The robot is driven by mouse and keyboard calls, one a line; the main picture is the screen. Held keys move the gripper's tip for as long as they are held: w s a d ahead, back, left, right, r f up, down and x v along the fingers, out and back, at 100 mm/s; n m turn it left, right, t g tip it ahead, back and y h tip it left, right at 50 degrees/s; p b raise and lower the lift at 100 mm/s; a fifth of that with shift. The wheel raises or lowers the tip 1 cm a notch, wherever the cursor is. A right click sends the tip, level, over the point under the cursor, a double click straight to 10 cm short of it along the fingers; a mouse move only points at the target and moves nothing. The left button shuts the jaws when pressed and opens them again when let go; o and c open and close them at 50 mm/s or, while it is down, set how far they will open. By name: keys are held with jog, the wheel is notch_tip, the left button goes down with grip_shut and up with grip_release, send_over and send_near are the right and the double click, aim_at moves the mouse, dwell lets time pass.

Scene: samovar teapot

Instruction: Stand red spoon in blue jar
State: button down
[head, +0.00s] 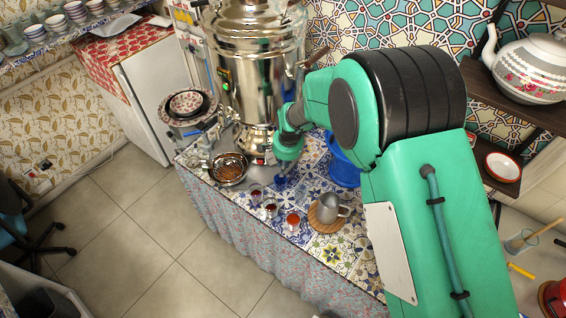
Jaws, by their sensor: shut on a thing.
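My gripper (284,168) is at the end of my green arm, low over the patterned tile worktop. My wrist hides most of its fingers. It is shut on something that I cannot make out. A small dark-blue shape (281,183) shows just below it; this may be the blue jar, but it is too small to be sure. A larger bright-blue container (343,163) stands behind my arm and is partly covered by it. I cannot make out the red spoon.
A tall metal samovar (250,65) stands just behind my gripper. Glasses of red tea (293,221) and a metal jug (328,207) on a wooden coaster stand in front. A strainer bowl (229,168) and stacked dishes (187,104) are to the left.

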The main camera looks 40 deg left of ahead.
aim_at(282, 175)
jog(key=shift+w+a+f+b, duration=0.15)
jog(key=shift+f+b, duration=0.25)
jog(key=shift+f, duration=0.55)
jog(key=shift+w+a+f+b, duration=0.1)
jog(key=shift+f+b, duration=0.35)
jog(key=shift+f, duration=0.55)
jog(key=shift+w+a+f+b, duration=0.15)
jog(key=shift+f+b, duration=0.25)
jog(key=shift+f, duration=0.55)
jog(key=shift+s, duration=0.1)
jog(key=c, duration=1.6)
grip_release()
jog(key=shift+c, duration=0.2)
jog(key=shift+r, duration=0.1)
notch_tip(282, 175, up, 12)
jog(key=s+d, duration=0.1)
jog(key=d, duration=0.1)
jog(key=shift+f, duration=0.2)
